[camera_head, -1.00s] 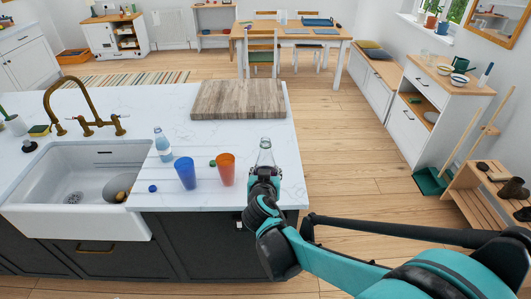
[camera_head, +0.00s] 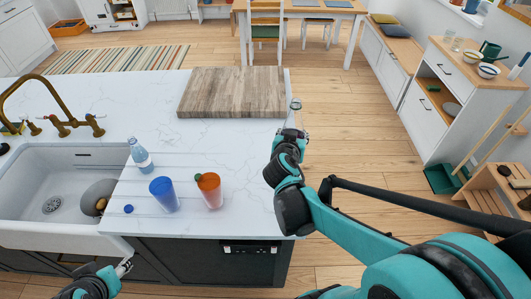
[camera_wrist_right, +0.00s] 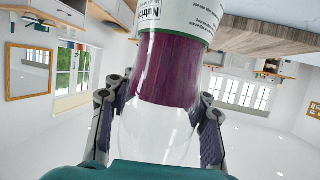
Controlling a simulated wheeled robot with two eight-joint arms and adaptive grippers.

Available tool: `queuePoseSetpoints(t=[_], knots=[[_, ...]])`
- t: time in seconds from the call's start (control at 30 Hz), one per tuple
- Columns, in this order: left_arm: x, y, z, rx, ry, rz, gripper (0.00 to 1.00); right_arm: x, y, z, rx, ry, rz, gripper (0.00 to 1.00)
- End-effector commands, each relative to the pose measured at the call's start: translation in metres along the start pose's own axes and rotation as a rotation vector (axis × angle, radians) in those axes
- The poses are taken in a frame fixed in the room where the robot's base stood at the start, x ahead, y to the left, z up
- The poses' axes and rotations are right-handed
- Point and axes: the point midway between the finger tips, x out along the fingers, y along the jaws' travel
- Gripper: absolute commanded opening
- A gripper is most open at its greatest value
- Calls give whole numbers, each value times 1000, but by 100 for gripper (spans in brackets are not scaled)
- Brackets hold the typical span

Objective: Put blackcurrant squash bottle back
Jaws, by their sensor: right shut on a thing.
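The blackcurrant squash bottle, clear with purple liquid and a white and green label, fills the middle of the right wrist view (camera_wrist_right: 175,75). In the head view its clear neck (camera_head: 296,104) sticks up above my right gripper (camera_head: 291,134). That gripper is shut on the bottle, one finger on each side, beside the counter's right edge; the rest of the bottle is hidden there. My left gripper (camera_head: 124,267) shows low at the left, in front of the counter; its finger opening is too small to judge.
On the white counter (camera_head: 140,95) stand a blue cup (camera_head: 164,194), an orange cup (camera_head: 209,190), a small bottle (camera_head: 140,155) and a wooden board (camera_head: 232,92). A green cap lies by the orange cup, a blue cap (camera_head: 128,209) farther left. The sink (camera_head: 50,190) is at left.

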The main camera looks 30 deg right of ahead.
Motion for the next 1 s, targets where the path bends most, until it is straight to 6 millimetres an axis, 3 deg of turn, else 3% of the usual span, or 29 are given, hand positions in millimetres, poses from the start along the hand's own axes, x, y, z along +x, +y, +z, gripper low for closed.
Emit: queuePoseSetpoints(t=[0.3,0.5,0.73,1.0], knots=[[25,0,18,0,0,0,46,38,-66,34,-3,1,-5,0],[33,0,23,0,0,0,46,54,-94,45,-2,2,-3,0],[36,0,26,0,0,0,46,60,-101,53,-2,1,-1,0],[50,0,36,0,0,0,46,73,-100,85,-2,2,-1,0]])
